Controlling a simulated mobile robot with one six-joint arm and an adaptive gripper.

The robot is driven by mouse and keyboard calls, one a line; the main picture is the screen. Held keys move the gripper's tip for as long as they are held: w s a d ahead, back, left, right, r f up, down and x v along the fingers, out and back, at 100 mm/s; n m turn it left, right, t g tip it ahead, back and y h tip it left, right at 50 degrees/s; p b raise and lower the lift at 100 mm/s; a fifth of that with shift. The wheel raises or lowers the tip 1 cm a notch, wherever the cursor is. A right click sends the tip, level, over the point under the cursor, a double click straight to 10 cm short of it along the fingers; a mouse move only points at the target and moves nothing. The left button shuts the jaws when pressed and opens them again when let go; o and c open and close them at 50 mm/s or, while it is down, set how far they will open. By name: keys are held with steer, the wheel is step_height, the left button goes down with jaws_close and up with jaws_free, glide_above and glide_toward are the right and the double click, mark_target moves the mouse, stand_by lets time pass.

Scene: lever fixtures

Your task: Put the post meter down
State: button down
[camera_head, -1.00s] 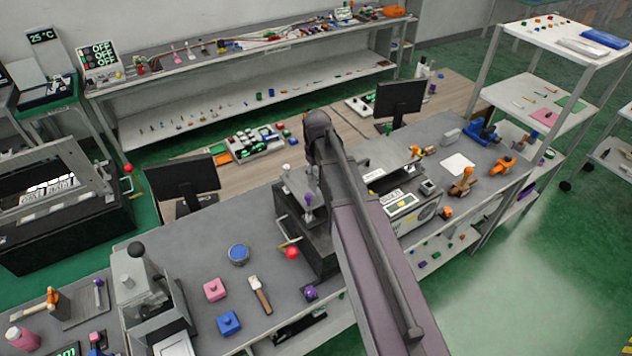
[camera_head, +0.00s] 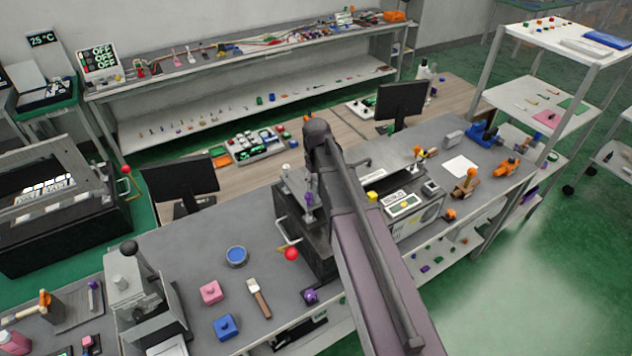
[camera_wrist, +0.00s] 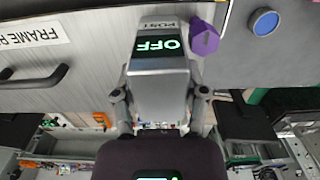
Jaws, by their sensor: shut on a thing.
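The post meter (camera_wrist: 160,88) is a grey box with a dark display reading a green "OFF" and the word "POST", both upside down in the wrist view. My gripper (camera_wrist: 160,75) is shut on it, one finger on each side. A grey surface lies behind the meter in that view; I cannot tell whether the meter touches it. In the head view my own arm covers the middle of the bench, and I cannot make out the meter or the fingertips there.
A purple knob (camera_wrist: 203,38) is close beside the meter, with a blue disc (camera_wrist: 265,22) farther right. A dark handle (camera_wrist: 35,78) and a "FRAME" label (camera_wrist: 32,34) are on the left. On the bench are a blue dish (camera_head: 237,256), pink block (camera_head: 211,292) and brush (camera_head: 258,297).

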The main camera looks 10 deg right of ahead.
steer(key=shift+c, duration=0.6)
jaws_free()
steer(key=shift+r, duration=0.1)
step_height(320, 180, up, 8)
steer(key=p, duration=0.8)
steer(key=shift+f, duration=0.2)
steer(key=s+m, duration=0.3)
steer(key=s, duration=1.3)
steer(key=shift+m, duration=0.3)
